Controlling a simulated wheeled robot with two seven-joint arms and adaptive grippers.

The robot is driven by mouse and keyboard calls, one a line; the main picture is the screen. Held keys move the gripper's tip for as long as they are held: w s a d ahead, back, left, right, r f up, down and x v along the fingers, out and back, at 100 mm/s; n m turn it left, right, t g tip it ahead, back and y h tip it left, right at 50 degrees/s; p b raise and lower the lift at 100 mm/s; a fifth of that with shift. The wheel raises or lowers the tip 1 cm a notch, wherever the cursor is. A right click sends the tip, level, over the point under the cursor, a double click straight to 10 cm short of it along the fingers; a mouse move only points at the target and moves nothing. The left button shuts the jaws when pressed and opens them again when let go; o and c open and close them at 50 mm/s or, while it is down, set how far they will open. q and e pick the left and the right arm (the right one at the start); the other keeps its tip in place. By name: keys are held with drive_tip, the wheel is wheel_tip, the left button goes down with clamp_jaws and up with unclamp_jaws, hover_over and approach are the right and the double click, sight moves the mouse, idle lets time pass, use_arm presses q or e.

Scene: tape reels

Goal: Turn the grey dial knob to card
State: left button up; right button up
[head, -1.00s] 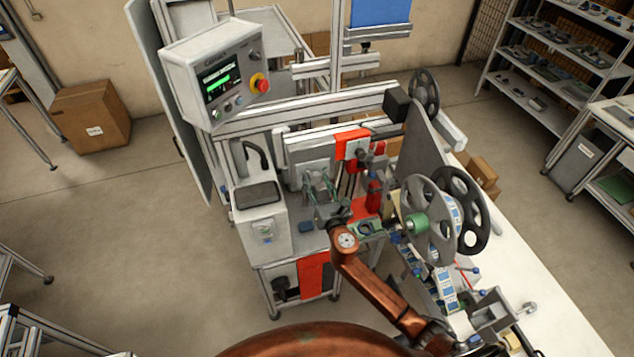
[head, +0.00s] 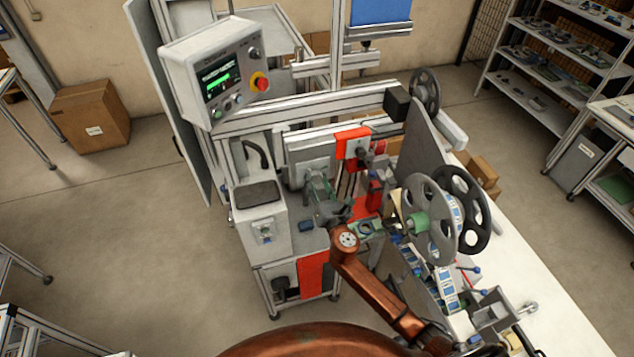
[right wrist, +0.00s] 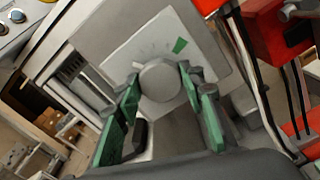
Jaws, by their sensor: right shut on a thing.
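The grey dial knob (right wrist: 160,82) is round and sits on a light grey plate (right wrist: 117,66) in the right wrist view. The plate has small tick marks and a green wedge mark above and to the right of the knob. My right gripper (right wrist: 158,86) is shut on the knob, with one green-padded finger on each side. In the head view my right gripper (head: 318,186) reaches the front of the machine and largely hides the knob. The word card cannot be read on the plate. My left gripper is not in view.
A control box (head: 213,72) with a screen and a red stop button stands at upper left. A red block (head: 352,143) is right of the dial plate. Large grey reels (head: 428,218) stand to the right of my arm. Open floor lies at left.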

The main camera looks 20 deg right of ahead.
drive_tip(key=m+b, duration=0.1)
drive_tip(key=m, duration=0.3)
drive_tip(key=shift+d+f+m, duration=0.1)
drive_tip(key=shift+f+m, duration=0.05)
drive_tip(key=shift+m, duration=0.15)
drive_tip(key=m+b, duration=0.1)
drive_tip(key=m, duration=0.9)
drive_tip(key=shift+f+b, duration=0.1)
drive_tip(key=shift+b, duration=0.25)
drive_tip(key=m, duration=0.4)
drive_tip(key=shift+m, duration=0.4)
drive_tip(key=o, duration=1.2)
drive_tip(key=shift+c, duration=0.2)
drive_tip(key=shift+s, duration=0.1)
